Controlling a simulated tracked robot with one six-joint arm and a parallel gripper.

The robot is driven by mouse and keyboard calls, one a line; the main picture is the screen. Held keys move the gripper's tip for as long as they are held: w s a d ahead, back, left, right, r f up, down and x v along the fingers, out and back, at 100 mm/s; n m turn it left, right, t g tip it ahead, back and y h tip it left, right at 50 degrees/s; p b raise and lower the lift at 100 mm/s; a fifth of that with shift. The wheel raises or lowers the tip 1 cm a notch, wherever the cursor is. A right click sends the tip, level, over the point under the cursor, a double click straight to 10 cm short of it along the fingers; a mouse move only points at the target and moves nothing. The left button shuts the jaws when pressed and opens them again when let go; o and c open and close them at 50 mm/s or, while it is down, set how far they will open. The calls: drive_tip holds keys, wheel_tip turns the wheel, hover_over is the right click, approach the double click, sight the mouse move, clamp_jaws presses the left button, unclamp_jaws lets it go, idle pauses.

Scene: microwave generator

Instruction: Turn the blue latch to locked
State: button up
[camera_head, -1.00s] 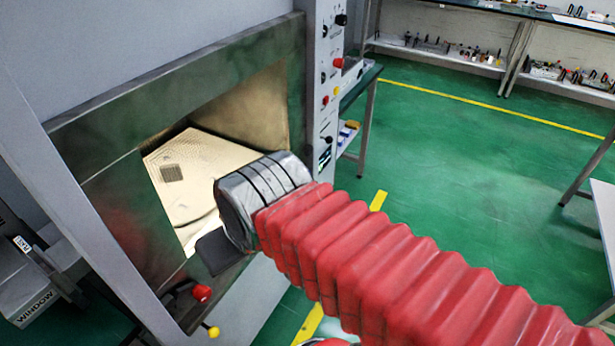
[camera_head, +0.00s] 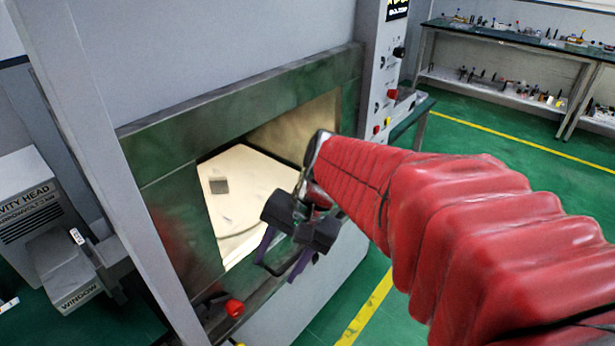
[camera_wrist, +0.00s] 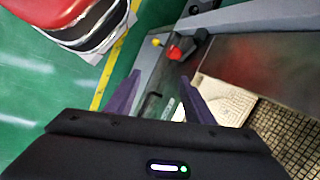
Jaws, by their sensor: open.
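I cannot make out a blue latch in either view. My gripper (camera_head: 281,268) hangs in front of the lower right edge of the machine's square opening, with its purple fingers pointing down and apart. In the wrist view my gripper (camera_wrist: 160,76) is open, and I see nothing held between the fingers. A red knob (camera_head: 234,308) sits at the lower front of the opening's frame, left of and below my gripper. The red knob (camera_wrist: 175,52) also shows in the wrist view, beside a yellow knob (camera_wrist: 156,42), ahead of the fingertips.
The lit cavity (camera_head: 250,190) stands open, with a pale floor and a small grey square on it. A control panel (camera_head: 383,85) with knobs is right of it. A grey unit marked WINDOW (camera_head: 75,270) stands at left. Green floor is clear at right.

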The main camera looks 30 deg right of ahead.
drive_tip(key=w+d+f+m+t+y, duration=0.3)
drive_tip(key=w+d+f+m, duration=0.15)
drive_tip(key=d+m, duration=0.45)
drive_tip(key=w+d+f+m+t+y, duration=0.35)
drive_tip(key=w+d+m, duration=0.25)
drive_tip(key=d+m, duration=0.25)
drive_tip(key=s+d+f+m+t+h, duration=0.1)
drive_tip(key=d+f+m+t, duration=0.1)
drive_tip(key=d, duration=0.5)
drive_tip(key=s+d+f+m+t+h, duration=0.2)
drive_tip(key=d+f+m+t, duration=0.1)
drive_tip(key=d+m, duration=0.4)
drive_tip(key=s+d+f+m+t+h, duration=0.1)
drive_tip(key=d+f+m+t, duration=0.2)
drive_tip(key=d, duration=0.5)
drive_tip(key=shift+s+d+f+m, duration=0.2)
drive_tip(key=shift+s+f+m, duration=0.15)
drive_tip(key=shift+f+m, duration=0.4)
drive_tip(key=shift+r+t, duration=0.15)
drive_tip(key=shift+t, duration=0.1)
drive_tip(key=x, duration=1.4)
drive_tip(key=shift+d, duration=0.1)
drive_tip(key=shift+c, duration=0.5)
